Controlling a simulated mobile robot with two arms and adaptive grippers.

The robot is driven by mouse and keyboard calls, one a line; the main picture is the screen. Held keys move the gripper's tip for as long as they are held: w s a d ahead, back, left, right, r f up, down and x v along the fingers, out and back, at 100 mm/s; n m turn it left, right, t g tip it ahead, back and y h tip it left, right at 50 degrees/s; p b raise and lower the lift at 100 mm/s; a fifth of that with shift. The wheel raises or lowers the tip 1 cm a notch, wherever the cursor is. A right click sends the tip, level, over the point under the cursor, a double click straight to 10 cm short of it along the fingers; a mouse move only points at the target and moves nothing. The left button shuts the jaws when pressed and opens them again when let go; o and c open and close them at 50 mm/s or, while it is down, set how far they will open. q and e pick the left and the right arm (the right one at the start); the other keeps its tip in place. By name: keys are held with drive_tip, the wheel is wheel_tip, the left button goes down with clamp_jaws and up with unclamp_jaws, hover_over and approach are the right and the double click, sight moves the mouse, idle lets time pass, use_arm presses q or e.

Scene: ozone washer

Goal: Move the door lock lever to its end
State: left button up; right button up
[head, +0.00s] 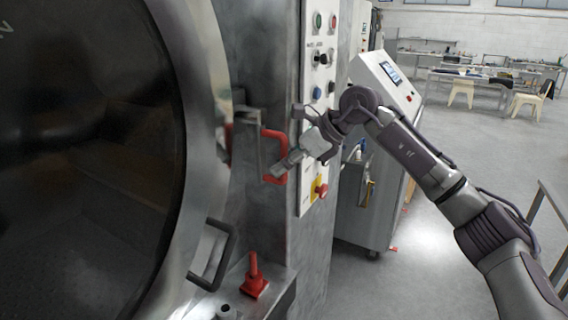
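A red U-shaped handle (272,133) stands out from the grey housing beside the round door's rim. A smaller red lever (254,272) stands upright on a ledge lower down. I cannot tell for certain which of the two is the door lock lever. My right gripper (291,140) comes in from the right with its fingers spread. Its lower finger overlaps the lower right part of the red handle in the head view; I cannot tell whether they touch. My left gripper is out of view.
The large round door (205,90) fills the left, with a dark handle (223,255) on its rim. A control panel (318,60) with buttons and a red knob is close behind my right gripper. A grey cabinet (358,215) stands beyond; open floor lies right.

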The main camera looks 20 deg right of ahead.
drive_tip(key=v, duration=1.2)
idle(0.5)
